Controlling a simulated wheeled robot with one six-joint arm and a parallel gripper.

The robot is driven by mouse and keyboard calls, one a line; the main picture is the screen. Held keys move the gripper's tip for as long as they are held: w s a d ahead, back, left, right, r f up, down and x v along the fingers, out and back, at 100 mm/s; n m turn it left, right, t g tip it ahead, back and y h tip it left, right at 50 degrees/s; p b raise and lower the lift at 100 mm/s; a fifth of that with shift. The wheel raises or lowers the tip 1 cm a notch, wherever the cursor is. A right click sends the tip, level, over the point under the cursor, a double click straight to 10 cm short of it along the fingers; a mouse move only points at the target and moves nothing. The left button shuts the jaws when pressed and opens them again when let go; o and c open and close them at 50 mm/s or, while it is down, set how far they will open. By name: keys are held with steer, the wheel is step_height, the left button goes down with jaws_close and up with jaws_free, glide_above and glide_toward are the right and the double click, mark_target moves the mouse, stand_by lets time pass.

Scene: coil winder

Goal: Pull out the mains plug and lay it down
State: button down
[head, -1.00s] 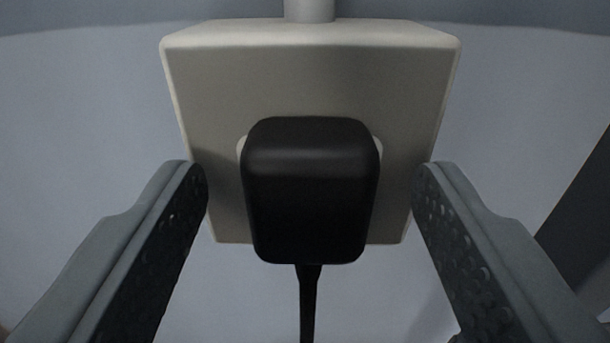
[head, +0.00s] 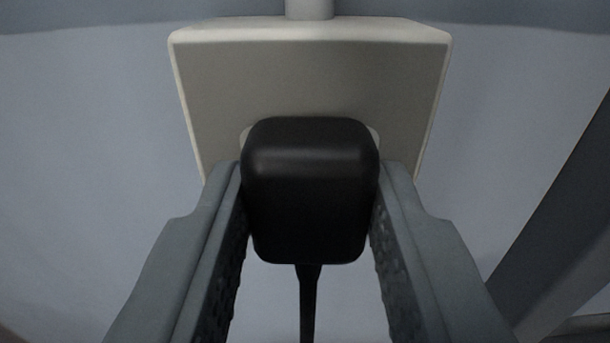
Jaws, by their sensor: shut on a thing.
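The black mains plug (head: 310,200) is in the middle of the head view, seated against the beige socket box (head: 310,80) on the wall. Its black cord (head: 308,300) hangs straight down from its lower end. My gripper (head: 310,185) is shut on the plug, one finger against its left side and one against its right side. The plug's pins and most of the socket recess are hidden behind the plug body.
A pale conduit (head: 310,9) runs up from the top of the socket box. The wall (head: 90,140) around the box is plain and bare. A dark grey slanted part (head: 560,230) stands at the right edge.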

steer(key=shift+s, duration=2.65)
